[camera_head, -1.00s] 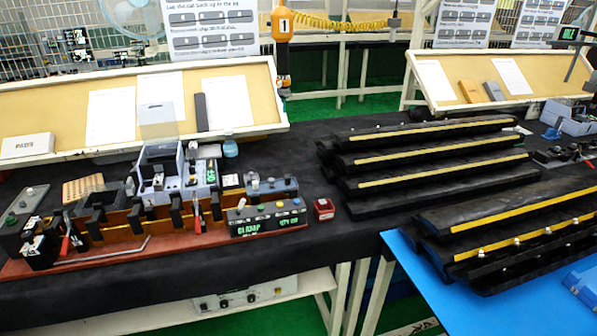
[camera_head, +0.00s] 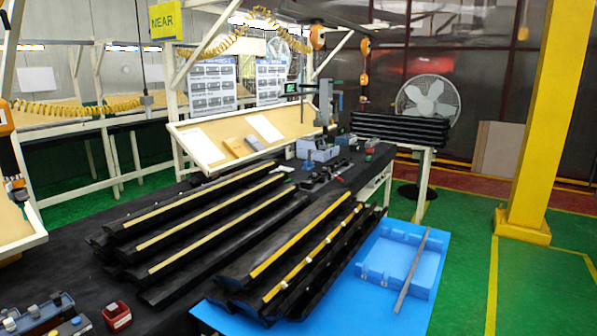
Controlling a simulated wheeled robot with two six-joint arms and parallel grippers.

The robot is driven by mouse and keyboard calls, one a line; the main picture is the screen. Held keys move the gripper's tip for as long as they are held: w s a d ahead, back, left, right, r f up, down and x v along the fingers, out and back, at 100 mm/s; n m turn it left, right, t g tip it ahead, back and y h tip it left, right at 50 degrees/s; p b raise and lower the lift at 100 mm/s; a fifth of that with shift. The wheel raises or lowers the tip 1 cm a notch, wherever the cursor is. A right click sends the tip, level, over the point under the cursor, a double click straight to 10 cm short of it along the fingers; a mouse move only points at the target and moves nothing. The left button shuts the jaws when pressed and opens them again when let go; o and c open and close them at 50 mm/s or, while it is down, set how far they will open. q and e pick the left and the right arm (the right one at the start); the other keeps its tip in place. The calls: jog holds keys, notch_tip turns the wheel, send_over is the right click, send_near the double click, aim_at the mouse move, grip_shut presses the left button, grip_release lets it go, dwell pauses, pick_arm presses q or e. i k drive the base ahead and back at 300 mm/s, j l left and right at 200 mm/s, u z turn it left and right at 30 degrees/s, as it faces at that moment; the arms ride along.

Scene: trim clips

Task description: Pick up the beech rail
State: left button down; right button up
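Several long black rails with pale beige strips (camera_head: 190,225) lie side by side on the black-covered table, left of centre. Several more black rails with yellow strips (camera_head: 305,245) lie to their right, partly over a blue sheet; small pale fittings show along one of them. I cannot tell which of these is the beech rail. Neither of my grippers is in view, and nothing in the picture is being held.
A blue tray (camera_head: 398,245) sits on the blue sheet (camera_head: 428,312), with a thin grey bar (camera_head: 411,270) across it. A small red box (camera_head: 117,316) stands front left. A yellow post (camera_head: 540,130) rises at right. Green floor lies open beyond the blue sheet.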

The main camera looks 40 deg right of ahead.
aim_at(316, 177)
jog(key=z, duration=1.8)
jog(key=i+l+z, duration=0.2)
jog(key=l, duration=0.2)
jog(key=l+z, duration=0.15)
jog(key=l, duration=0.25)
jog(key=i+l+z, duration=0.2)
jog(key=l, duration=0.2)
jog(key=i+l, duration=0.25)
jog(key=i, duration=0.15)
jog(key=i+l+z, duration=0.15)
jog(key=i, duration=0.25)
jog(key=i+l, duration=0.25)
jog(key=i, duration=0.15)
jog(key=i+l+z, duration=0.15)
jog(key=i, duration=0.25)
jog(key=i+u, duration=0.15)
jog(key=i, duration=0.65)
jog(key=i+l+u, duration=0.2)
jog(key=i, duration=0.6)
jog(key=i+u, duration=0.2)
jog(key=i, duration=0.35)
jog(key=i+u, duration=0.2)
jog(key=i, duration=0.4)
jog(key=i+l+u, duration=0.2)
jog(key=i, duration=0.35)
